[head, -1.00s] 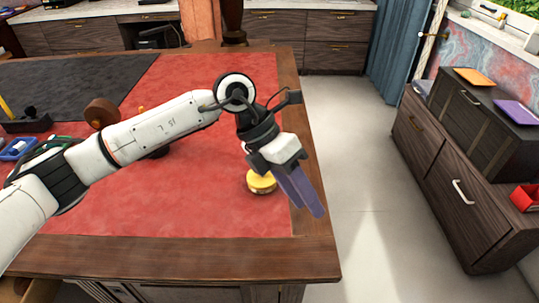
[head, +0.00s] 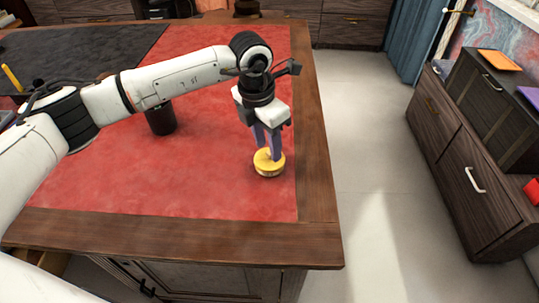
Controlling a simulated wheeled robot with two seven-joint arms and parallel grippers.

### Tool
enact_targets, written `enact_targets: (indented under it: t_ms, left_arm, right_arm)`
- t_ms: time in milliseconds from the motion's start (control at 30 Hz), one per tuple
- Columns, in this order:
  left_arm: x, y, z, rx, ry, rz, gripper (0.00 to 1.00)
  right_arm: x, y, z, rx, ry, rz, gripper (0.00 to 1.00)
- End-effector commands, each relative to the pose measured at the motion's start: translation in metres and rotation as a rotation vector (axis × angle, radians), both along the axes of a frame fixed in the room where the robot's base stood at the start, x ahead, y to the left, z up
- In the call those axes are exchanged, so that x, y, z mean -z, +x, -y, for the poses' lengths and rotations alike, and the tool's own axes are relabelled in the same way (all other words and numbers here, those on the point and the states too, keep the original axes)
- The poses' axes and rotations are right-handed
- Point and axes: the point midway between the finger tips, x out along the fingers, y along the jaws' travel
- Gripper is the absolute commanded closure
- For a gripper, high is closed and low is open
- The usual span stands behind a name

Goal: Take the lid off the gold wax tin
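The gold wax tin (head: 269,168) stands upright on the red leather desk top (head: 190,185), near its right wooden border. It is round and yellow-gold, and its lid faces up. My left gripper (head: 268,155) points down over the tin with its purple fingers at the lid. The fingers look a little apart, one toward each side of the lid's middle. I cannot tell whether they touch or grip the lid. My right gripper is not in view.
A dark cylindrical cup (head: 161,118) stands on the leather behind my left forearm. A wooden cabinet (head: 470,160) stands to the right across a clear floor. The leather in front of the tin is free.

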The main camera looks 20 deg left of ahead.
Motion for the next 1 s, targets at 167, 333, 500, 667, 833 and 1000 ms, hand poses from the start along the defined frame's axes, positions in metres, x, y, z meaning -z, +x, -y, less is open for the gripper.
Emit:
enact_targets:
  t_ms: [167, 333, 500, 667, 833, 1000]
  left_arm:
    - [0.017, 0.002, 0.002, 0.001, -0.001, 0.000, 0.63]
    - [0.018, 0.002, 0.002, 0.001, 0.000, 0.001, 0.63]
    - [0.018, 0.002, 0.002, 0.001, 0.000, 0.001, 0.82]
    - [0.017, 0.002, 0.002, 0.001, 0.000, 0.001, 1.00]
    - [0.017, 0.002, 0.002, 0.001, -0.001, 0.002, 1.00]
    - [0.007, 0.003, 0.002, 0.001, -0.001, 0.004, 1.00]
  right_arm:
    - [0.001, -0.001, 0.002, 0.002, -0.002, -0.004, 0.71]
    - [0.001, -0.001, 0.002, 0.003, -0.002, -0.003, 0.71]
    - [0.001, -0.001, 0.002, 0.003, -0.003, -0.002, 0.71]
    - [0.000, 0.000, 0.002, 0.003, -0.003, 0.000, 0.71]
    - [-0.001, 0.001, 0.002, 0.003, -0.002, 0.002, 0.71]
    - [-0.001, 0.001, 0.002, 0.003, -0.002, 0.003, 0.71]
